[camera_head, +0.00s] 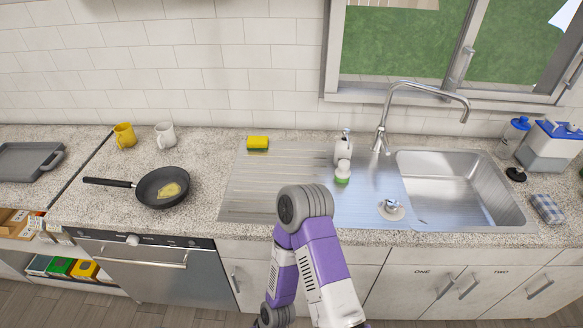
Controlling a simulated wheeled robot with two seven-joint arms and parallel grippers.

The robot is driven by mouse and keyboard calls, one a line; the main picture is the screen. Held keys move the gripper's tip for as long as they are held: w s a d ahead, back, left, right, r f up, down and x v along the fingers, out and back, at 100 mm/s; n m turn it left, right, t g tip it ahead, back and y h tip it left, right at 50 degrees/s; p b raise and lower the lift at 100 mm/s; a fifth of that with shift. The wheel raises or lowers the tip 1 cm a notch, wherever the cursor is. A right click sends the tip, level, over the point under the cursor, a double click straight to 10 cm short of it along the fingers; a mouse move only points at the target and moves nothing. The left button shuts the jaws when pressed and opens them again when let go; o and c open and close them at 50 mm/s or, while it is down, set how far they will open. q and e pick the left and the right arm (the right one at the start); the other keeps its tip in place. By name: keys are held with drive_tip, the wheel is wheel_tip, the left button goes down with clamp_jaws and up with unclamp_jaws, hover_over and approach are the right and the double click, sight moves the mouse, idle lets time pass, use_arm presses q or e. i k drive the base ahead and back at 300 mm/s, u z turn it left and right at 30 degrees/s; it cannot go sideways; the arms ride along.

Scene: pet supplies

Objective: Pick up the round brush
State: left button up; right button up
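A small round brush (342,172) with a white top and a green lower part stands on the steel drainboard (262,190). It is just in front of a white soap bottle (343,147). One of my arms, purple and white, is bent up from the bottom middle of the head view, with its grey joint in front of the drainboard's front edge. Neither of my grippers shows in this view, so what they hold cannot be seen.
A metal and white round item (391,208) lies beside the sink basin (452,185). A tall faucet (383,128) rises behind. A yellow sponge (258,142) lies at the drainboard's back. A black pan (163,187) and two mugs are left. Bottles and a checked cloth (546,208) are right.

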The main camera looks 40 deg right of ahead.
sight(343, 174)
drive_tip(key=u, duration=1.7)
drive_tip(key=k, duration=1.05)
drive_tip(key=z, duration=1.85)
